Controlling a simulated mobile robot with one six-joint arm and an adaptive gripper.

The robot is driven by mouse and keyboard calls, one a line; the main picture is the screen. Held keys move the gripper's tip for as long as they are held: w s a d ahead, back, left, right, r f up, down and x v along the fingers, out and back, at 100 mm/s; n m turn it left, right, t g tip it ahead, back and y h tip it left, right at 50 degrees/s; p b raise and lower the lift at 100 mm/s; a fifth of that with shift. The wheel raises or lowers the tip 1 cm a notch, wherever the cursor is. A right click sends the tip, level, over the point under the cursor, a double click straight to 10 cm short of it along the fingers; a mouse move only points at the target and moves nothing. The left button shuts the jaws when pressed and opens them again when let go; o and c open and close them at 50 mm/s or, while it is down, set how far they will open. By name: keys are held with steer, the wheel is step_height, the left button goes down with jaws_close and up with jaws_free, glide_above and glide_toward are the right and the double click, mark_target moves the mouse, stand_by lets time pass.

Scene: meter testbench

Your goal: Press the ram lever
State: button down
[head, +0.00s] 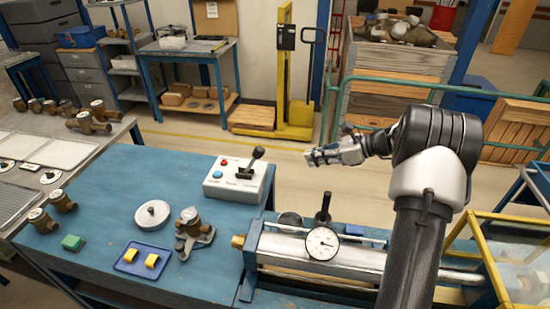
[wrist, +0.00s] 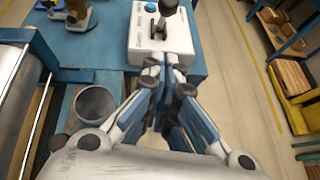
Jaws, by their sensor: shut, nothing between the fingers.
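A white control box (head: 225,190) stands at the back right of the blue bench, with a black-knobbed lever (head: 253,165) upright on its right side. Its labels are too small to read surely. The box (wrist: 140,42) and lever (wrist: 166,10) also show at the top of the wrist view. A second black handle (head: 324,207) stands behind the silver cylinder; I cannot tell whether it is a lever. My gripper (head: 311,157) is shut and empty, in the air right of the box, apart from the lever. In the wrist view its fingertips (wrist: 167,80) point towards the box.
A red button (head: 223,162) and blue button (head: 218,174) sit on the box. The silver cylinder (head: 280,248) carries a dial gauge (head: 322,243). A grey cup (wrist: 97,104) stands left of my fingers. Brass meters (head: 190,225) and a blue tray (head: 130,268) lie further left.

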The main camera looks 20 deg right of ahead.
steer(key=w+a+r+b+x, duration=0.1)
steer(key=r+b+x, duration=0.1)
steer(key=x, duration=1)
steer(key=shift+w+a+b, duration=0.25)
steer(key=shift+b, duration=0.5)
steer(key=shift+r+p, duration=0.2)
steer(key=shift+p, duration=0.1)
